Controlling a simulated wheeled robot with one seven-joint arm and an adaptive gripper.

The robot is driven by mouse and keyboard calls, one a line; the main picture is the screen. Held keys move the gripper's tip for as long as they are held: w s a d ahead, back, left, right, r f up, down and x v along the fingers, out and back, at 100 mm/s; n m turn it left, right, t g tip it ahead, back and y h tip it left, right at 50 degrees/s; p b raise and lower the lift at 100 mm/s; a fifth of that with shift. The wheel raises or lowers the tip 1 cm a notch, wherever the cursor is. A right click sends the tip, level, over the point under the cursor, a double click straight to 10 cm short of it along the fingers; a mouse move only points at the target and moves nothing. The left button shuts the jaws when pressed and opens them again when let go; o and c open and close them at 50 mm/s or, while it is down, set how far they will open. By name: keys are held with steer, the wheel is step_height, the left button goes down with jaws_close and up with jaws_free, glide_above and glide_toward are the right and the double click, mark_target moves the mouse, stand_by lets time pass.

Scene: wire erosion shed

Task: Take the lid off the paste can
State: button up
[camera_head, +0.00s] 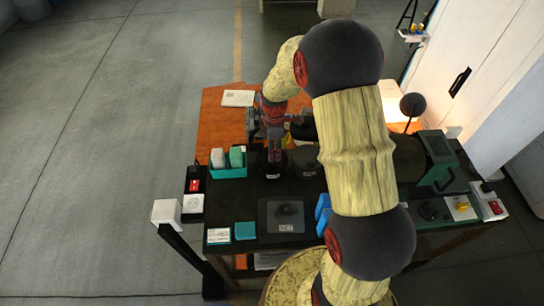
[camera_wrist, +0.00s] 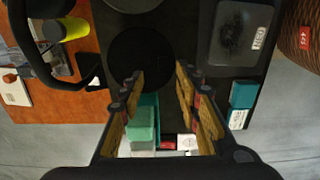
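A round black can top, which looks like the paste can's lid (camera_wrist: 143,58), lies just beyond my fingertips in the wrist view. In the head view this dark round can (camera_head: 272,170) stands on the dark bench below my gripper (camera_head: 272,148). My gripper (camera_wrist: 158,82) is open and empty, its two fingers apart. I cannot tell its exact height over the lid. A second dark round container (camera_head: 306,160) stands close to the right, partly behind my arm.
A teal bin (camera_head: 228,173) with green and white blocks stands left of the can. A dark box (camera_head: 288,216) with a label lies in front.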

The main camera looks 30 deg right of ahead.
mark_target(275, 164)
steer(key=f, duration=0.2)
steer(key=f+p, duration=0.1)
steer(key=f, duration=0.4)
steer(key=shift+s+d, duration=0.15)
steer(key=shift+s, duration=0.1)
steer(key=shift+c, duration=0.6)
steer(key=shift+r, duration=0.1)
jaws_close()
